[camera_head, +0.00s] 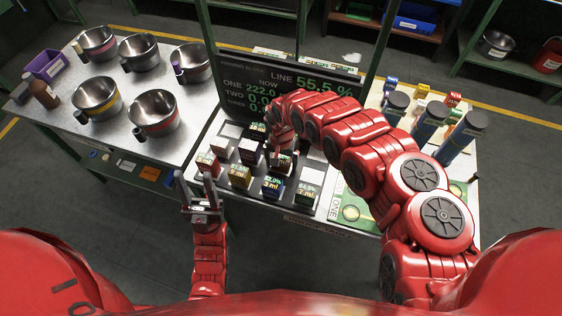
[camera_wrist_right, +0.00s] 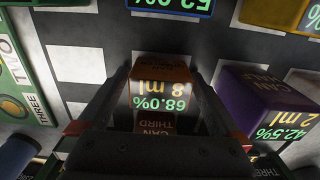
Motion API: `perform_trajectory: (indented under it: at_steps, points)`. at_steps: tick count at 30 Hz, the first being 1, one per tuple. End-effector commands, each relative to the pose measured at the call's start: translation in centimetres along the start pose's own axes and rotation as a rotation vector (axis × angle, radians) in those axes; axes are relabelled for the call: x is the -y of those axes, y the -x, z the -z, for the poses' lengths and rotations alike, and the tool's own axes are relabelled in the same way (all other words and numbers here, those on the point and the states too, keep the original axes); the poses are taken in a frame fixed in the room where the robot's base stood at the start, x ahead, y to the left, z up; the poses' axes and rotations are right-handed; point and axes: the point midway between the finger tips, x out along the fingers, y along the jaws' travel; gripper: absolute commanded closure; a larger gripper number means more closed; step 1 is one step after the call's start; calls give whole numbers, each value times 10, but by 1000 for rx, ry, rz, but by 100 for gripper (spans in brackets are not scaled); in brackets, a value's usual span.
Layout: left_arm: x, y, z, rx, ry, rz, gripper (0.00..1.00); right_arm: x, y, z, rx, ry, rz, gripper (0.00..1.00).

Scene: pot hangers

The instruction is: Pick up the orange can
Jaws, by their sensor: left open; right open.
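The orange can (camera_wrist_right: 160,72) stands upright in the right wrist view, its face reading "68.0%" and "8 ml". My right gripper (camera_wrist_right: 160,88) is open, with one finger on each side of this can. Whether the fingers touch it I cannot tell. In the head view my right gripper (camera_head: 283,153) reaches down among the cans, and the orange can is mostly hidden there. My left gripper (camera_head: 199,188) is open and empty, in front of the board's left edge.
A purple can (camera_wrist_right: 262,98) stands close to the right finger in the wrist view. Red (camera_head: 207,164), yellow (camera_head: 240,176), blue (camera_head: 272,186) and green (camera_head: 305,194) cans line the board's front. A screen (camera_head: 240,85) stands behind. Metal pots (camera_head: 155,113) stand on the left table.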

Motion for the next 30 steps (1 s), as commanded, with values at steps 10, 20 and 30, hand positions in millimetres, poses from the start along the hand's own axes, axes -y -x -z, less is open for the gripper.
perform_trajectory:
  at_steps: [10, 20, 30]
  points:
    - [0, 0, 0, 0, 0, 0, 50, 0, 0, 0, 0, 1, 0, 36]
    - [0, 0, 0, 0, 0, 0, 50, 0, 0, 0, 0, 1, 0, 93]
    - [0, 1, 0, 0, 0, 0, 50, 1, 4, 0, 0, 3, 1, 93]
